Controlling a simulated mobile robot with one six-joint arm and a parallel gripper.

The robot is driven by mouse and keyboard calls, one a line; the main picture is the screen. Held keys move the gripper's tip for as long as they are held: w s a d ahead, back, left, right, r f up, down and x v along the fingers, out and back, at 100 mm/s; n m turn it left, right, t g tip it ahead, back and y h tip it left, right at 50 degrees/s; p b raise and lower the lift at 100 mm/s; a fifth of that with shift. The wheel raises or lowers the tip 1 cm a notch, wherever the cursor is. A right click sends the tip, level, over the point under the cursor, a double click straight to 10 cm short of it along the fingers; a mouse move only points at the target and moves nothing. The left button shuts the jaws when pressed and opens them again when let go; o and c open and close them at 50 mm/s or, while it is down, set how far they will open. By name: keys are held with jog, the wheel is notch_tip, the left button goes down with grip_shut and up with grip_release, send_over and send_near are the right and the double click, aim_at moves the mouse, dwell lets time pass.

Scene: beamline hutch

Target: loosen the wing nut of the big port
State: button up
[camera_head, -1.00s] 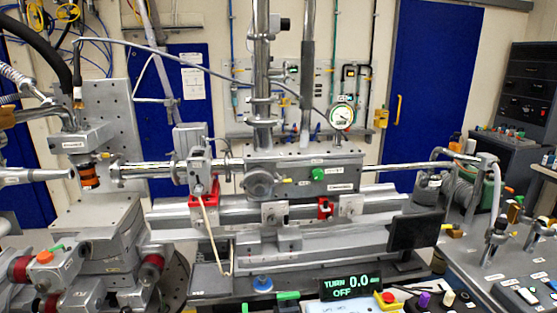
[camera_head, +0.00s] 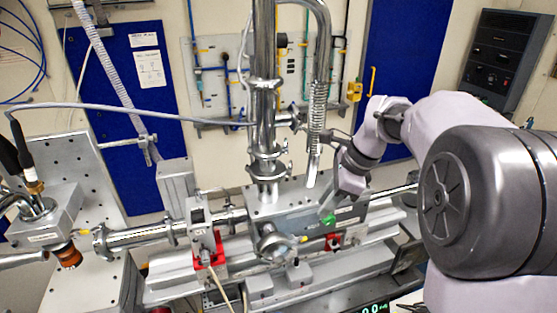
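A thick vertical steel pipe (camera_head: 264,95) rises from the grey vacuum chamber (camera_head: 300,202). Ring clamps sit around it; the lower clamp (camera_head: 268,166) has a small piece sticking out at its right, perhaps a wing nut (camera_head: 288,168), too small to be sure. A round capped port (camera_head: 278,243) faces forward on the chamber's front. I cannot tell which of these is the big port. My gripper (camera_head: 326,214) points down over the right part of the chamber, right of the vertical pipe and apart from the clamp. Its fingers are too small and dark to read.
A bent pipe with bellows (camera_head: 318,105) hangs between the thick pipe and my arm. A horizontal pipe (camera_head: 140,238) with a red-based valve (camera_head: 207,250) lies left. A green knob (camera_head: 328,220) is close by my gripper. My arm covers the right side.

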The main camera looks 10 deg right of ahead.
aim_at(296, 238)
jog(key=w+a+f, duration=0.1)
jog(key=w+f, duration=0.1)
jog(key=f, duration=0.3)
jog(key=w+a+f+m, duration=0.1)
jog(key=f, duration=0.4)
jog(key=w+a+f+m, duration=0.1)
jog(key=w+a+f, duration=0.1)
jog(key=f, duration=0.3)
jog(key=shift+w+a+f+p, duration=0.1)
jog(key=shift+w+f+p, duration=0.1)
jog(key=shift+w+p, duration=0.15)
jog(key=shift+s, duration=0.1)
jog(key=shift+g, duration=0.3)
grip_shut()
dwell(0.3)
